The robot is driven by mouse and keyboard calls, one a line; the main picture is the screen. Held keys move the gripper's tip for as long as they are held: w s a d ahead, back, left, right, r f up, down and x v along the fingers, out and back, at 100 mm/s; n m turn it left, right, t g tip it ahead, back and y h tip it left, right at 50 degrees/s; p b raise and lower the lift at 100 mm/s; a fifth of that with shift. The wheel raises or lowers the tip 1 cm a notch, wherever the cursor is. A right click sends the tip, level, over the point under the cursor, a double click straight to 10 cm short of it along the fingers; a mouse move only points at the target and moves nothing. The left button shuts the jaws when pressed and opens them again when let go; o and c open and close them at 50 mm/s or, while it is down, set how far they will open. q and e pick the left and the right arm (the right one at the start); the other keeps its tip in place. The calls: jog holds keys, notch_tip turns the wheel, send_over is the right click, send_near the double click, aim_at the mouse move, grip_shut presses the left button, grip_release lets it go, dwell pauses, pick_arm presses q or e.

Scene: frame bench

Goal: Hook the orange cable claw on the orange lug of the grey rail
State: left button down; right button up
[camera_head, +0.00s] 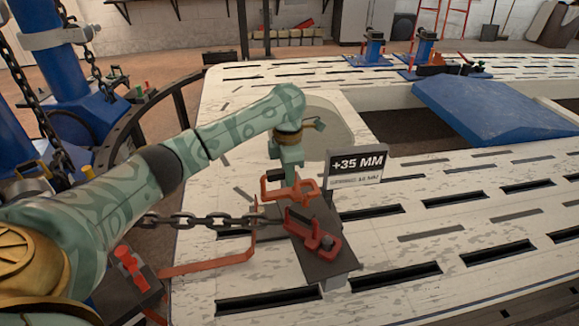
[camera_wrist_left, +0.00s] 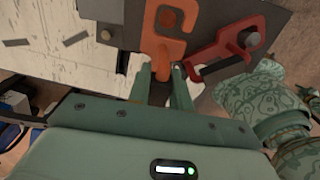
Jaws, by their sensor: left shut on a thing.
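The orange cable claw (camera_head: 288,193) is a flat, C-shaped piece just above the dark grey rail plate (camera_head: 337,265). In the left wrist view the claw (camera_wrist_left: 172,32) has its shank between my fingers. My left gripper (camera_head: 291,178) is shut on it from above; its fingertips show in the wrist view (camera_wrist_left: 163,76). A red-orange clamp-like piece (camera_head: 322,242) lies on the plate, nearer the camera than the claw, and also shows in the wrist view (camera_wrist_left: 225,50). I cannot tell which part is the orange lug, or whether the claw touches it. My right gripper is not in view.
A dark chain (camera_head: 195,219) runs from the left to the plate. A "+35 MM" sign (camera_head: 357,166) stands close behind the plate. A blue ramp (camera_head: 490,108) lies at the right.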

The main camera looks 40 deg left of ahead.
aim_at(288, 190)
pick_arm(q)
notch_tip(288, 190, down, 2)
jog(key=shift+f+b, duration=0.25)
jog(key=shift+b, duration=0.15)
jog(key=shift+f, duration=0.65)
jog(key=shift+f+b, duration=0.4)
jog(key=shift+f, duration=0.05)
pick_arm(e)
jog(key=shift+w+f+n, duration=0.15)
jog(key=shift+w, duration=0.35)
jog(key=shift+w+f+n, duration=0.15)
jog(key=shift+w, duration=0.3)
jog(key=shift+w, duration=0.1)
pick_arm(q)
jog(key=c, duration=1.2)
grip_release()
